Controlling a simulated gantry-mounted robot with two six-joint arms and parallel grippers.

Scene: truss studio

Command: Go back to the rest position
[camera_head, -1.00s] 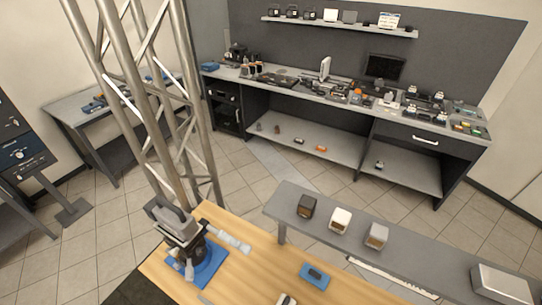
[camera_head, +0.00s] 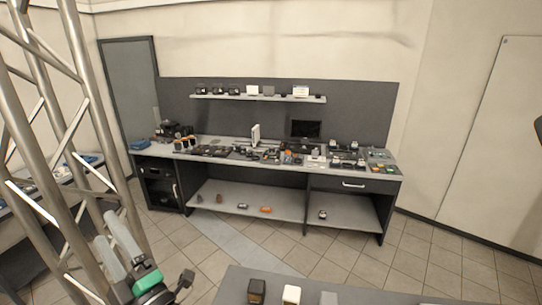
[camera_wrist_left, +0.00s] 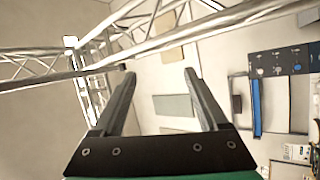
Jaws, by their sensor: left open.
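My left gripper (camera_head: 104,228) shows at the lower left of the head view, raised in front of the metal truss. Its two pale fingers stand apart and point upward, above a green body. In the left wrist view the same gripper (camera_wrist_left: 157,75) has its two dark fingers spread, with nothing between them. That view looks onto a pale wall, the truss and wall panels. My right gripper is in neither view.
A metal truss (camera_head: 66,128) rises at the left, close to my left gripper. A grey shelf (camera_head: 232,284) with small boxes lies at the bottom. A long workbench (camera_head: 230,159) with devices stands at the back. Tiled floor lies between them.

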